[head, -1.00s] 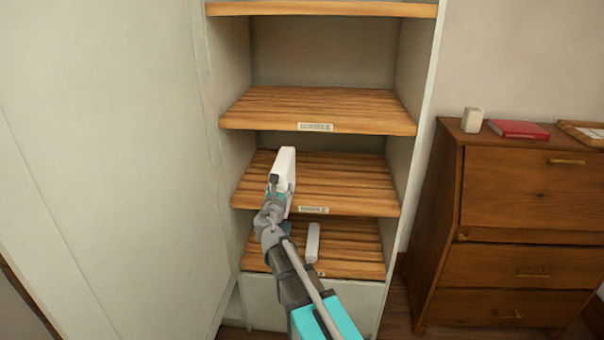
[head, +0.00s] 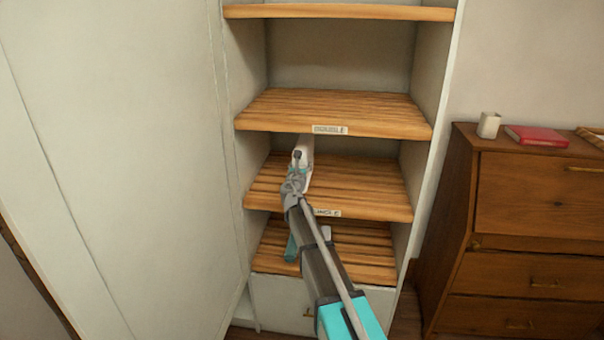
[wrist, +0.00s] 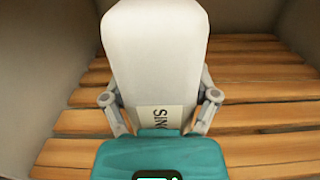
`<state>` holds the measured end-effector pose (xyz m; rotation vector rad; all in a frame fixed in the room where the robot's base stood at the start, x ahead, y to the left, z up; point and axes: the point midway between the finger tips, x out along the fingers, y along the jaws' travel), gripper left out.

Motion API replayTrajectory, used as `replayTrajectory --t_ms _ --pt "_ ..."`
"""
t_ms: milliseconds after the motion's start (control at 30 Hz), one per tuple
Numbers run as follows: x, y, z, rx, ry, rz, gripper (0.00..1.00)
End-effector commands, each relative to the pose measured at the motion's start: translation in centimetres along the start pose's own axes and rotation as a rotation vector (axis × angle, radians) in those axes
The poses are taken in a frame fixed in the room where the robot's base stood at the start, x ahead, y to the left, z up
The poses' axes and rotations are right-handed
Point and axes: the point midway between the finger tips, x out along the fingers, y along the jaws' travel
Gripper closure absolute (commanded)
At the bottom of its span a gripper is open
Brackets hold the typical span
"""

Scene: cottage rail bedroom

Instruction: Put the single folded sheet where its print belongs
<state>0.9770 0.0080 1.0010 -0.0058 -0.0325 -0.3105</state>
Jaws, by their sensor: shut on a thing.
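My gripper (head: 298,172) is shut on the white folded sheet (head: 307,146). In the head view the sheet is at the bay between two slatted shelves, over the lower one (head: 375,185). That shelf's label (head: 327,213) is partly covered by my arm and seems to read "SINGLE". The shelf above (head: 370,110) has a label (head: 330,130) that seems to read "DOUBLE". I cannot tell whether the sheet touches the lower shelf.
A white object (head: 326,232) lies on the bottom shelf (head: 365,255), partly behind my arm. Cabinet side walls bound the bay. A wooden bureau (head: 530,215) stands at right with a cup (head: 489,125) and a red book (head: 537,136). The shelf around the sheet looks bare.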

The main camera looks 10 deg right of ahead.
Motion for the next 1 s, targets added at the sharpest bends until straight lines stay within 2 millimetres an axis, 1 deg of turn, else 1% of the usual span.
replayTrajectory --t_ms 33,133,567,667,1000 --pt "0.6 0.1 0.0 -0.001 -0.001 0.0 0.84" --pt "1.0 0.0 0.0 -0.001 -0.001 0.0 0.84" --pt "1.0 -0.1 -0.2 -0.001 0.0 -0.001 0.84" --pt "1.0 -0.1 -0.7 -0.001 0.0 -0.001 0.84" --pt "0.9 -0.2 -3.1 -0.001 0.0 -0.002 0.84"
